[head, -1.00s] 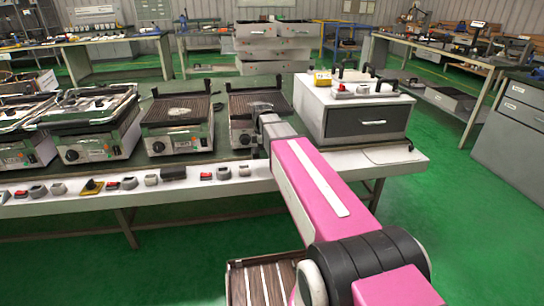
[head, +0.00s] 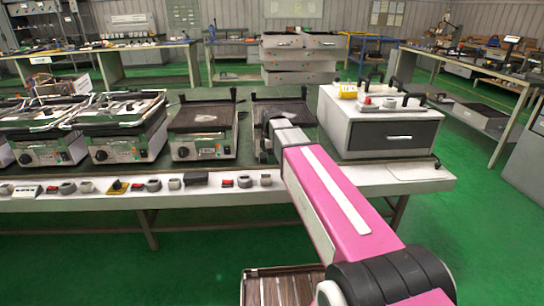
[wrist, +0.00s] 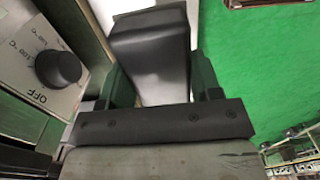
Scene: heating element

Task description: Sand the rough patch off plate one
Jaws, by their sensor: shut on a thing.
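My gripper (head: 273,122) is at the front of the rightmost hot-plate unit (head: 283,102) and hides much of its front. In the wrist view my gripper (wrist: 160,88) is shut on a dark block with a pale, shiny face (wrist: 150,45). A control panel with a black knob (wrist: 58,68) marked OFF and temperatures is close beside it on the left. The ribbed brown plate to the left (head: 203,117) carries a pale patch (head: 206,118). I cannot tell which plate is plate one, or whether the block touches anything.
Two more units (head: 122,128) with raised metal tops stand farther left. Small parts (head: 154,185) line the table's front edge. The green floor at right is clear.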

